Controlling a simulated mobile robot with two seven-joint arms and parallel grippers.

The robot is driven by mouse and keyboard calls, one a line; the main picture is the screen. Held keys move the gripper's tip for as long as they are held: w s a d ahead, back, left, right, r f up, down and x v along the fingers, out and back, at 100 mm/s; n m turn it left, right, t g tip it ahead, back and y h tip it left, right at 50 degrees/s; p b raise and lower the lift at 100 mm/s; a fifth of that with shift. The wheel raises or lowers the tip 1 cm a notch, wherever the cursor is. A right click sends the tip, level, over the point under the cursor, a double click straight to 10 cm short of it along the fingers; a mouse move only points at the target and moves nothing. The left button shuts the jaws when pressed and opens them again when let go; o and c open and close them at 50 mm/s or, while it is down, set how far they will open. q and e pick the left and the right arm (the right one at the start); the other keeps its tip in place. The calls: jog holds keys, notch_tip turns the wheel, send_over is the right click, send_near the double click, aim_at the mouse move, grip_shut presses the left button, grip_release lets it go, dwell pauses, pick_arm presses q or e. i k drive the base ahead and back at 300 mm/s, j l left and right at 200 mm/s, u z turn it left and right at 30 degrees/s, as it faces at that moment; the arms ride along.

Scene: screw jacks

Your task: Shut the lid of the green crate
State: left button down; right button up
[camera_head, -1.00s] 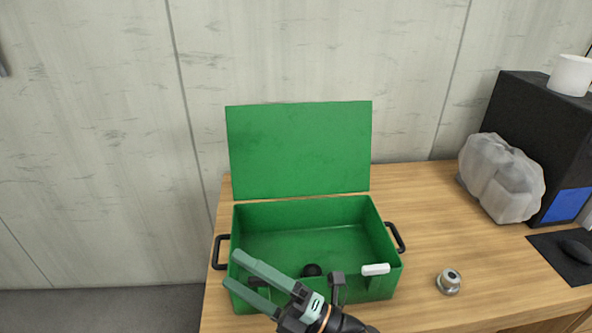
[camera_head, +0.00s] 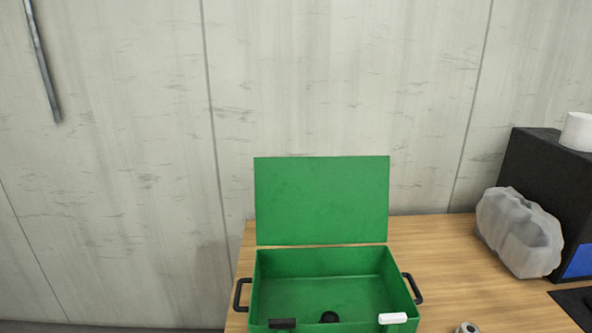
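The green crate (camera_head: 332,272) stands on the wooden table with its lid (camera_head: 322,200) standing open and upright at the back, near the wall. Black handles show on its left (camera_head: 242,295) and right (camera_head: 413,288) sides. A small dark round thing (camera_head: 329,316) lies inside near the front. A black latch (camera_head: 282,323) and a white piece (camera_head: 392,318) sit at the front rim. The crate's lower front is cut off by the frame edge. Neither of my grippers is in view.
A wrapped grey bag (camera_head: 519,232) and a black box (camera_head: 552,180) with a white roll (camera_head: 577,131) on top stand at the right. A small metal part (camera_head: 467,327) lies right of the crate. Bare table (camera_head: 455,275) lies between crate and bag.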

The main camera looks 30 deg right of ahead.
aim_at(300, 201)
jog(key=i+j, duration=0.15)
jog(key=j, duration=0.25)
jog(key=i+j, duration=0.15)
jog(key=j, duration=0.25)
jog(key=i+j+u, duration=0.1)
jog(key=i+j, duration=0.25)
jog(key=i, duration=0.15)
jog(key=i+j+u, duration=0.15)
jog(key=i, duration=0.35)
jog(key=i+j+z, duration=0.1)
jog(key=i+z, duration=0.25)
jog(key=i+j+z, duration=0.15)
jog(key=z, duration=0.2)
jog(key=i+j+z, duration=0.35)
jog(key=i+z, duration=0.15)
jog(key=z, duration=0.3)
jog(key=i+j+z, duration=0.1)
jog(key=z, duration=0.35)
jog(key=i+j+z, duration=0.1)
jog(key=z, duration=0.4)
jog(key=i+j+z, duration=0.1)
jog(key=z, duration=0.35)
jog(key=i+j+z, duration=0.1)
jog(key=z, duration=0.35)
jog(key=j+z, duration=0.25)
jog(key=z, duration=0.2)
